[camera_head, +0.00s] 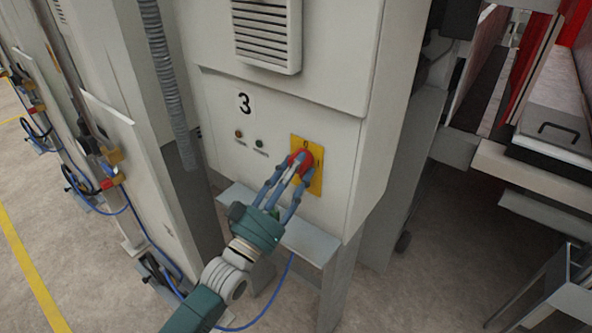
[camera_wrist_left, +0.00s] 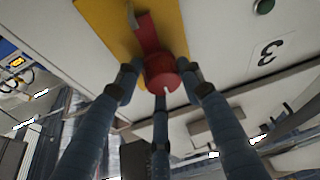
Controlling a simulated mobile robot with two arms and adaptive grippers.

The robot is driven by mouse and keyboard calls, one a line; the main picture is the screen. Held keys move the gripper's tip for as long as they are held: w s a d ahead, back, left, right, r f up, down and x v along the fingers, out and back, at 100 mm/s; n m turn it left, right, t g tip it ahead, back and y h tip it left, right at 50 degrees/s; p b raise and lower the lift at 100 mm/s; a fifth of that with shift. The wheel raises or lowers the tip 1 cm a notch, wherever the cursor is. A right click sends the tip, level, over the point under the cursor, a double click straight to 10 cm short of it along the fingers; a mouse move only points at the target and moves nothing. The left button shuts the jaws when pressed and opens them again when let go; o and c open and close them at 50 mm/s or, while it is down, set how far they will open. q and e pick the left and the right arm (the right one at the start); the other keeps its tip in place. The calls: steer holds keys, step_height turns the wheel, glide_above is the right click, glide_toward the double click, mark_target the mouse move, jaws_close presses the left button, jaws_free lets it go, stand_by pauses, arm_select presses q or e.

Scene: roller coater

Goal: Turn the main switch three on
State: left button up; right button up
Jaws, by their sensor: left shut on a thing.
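The main switch three is a red rotary knob (camera_head: 301,158) on a yellow plate (camera_head: 314,181), on the grey cabinet front below and right of the black "3" label (camera_head: 245,103). My left gripper (camera_head: 293,170) reaches up to the knob and is shut on it. In the left wrist view the red knob (camera_wrist_left: 163,80) sits between the blue fingers, with its white mark pointing toward the gripper's lower side. The yellow plate (camera_wrist_left: 101,22) shows behind it. My right gripper is in neither view.
Two small indicator buttons (camera_head: 259,143) sit left of the yellow plate. A vent (camera_head: 268,35) is above, and a metal ledge (camera_head: 305,238) juts out below the switch. A grey corrugated hose (camera_head: 165,75) and blue cables run at the left. Open floor lies at the lower left.

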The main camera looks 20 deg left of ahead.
arm_select(q)
steer(key=shift+w+a+r+m+g+h, duration=0.2)
steer(key=shift+m+g+h, duration=1)
steer(key=shift+m, duration=2.6)
steer(key=shift+a+r+m+g+h, duration=0.25)
steer(key=shift+m+g+h, duration=0.9)
steer(key=shift+m, duration=2.65)
steer(key=shift+w+a+r+m+g+h, duration=0.2)
steer(key=shift+m+g+h, duration=0.95)
steer(key=shift+m, duration=2.65)
steer(key=shift+s, duration=0.1)
steer(key=o, duration=1.1)
steer(key=shift+f, duration=0.15)
steer(key=shift+s+f, duration=0.1)
steer(key=v, duration=0.8)
steer(key=r+v, duration=0.1)
steer(key=v, duration=0.2)
steer(key=shift+s+a+f, duration=0.1)
steer(key=shift+s+a, duration=0.2)
steer(key=shift+s, duration=0.05)
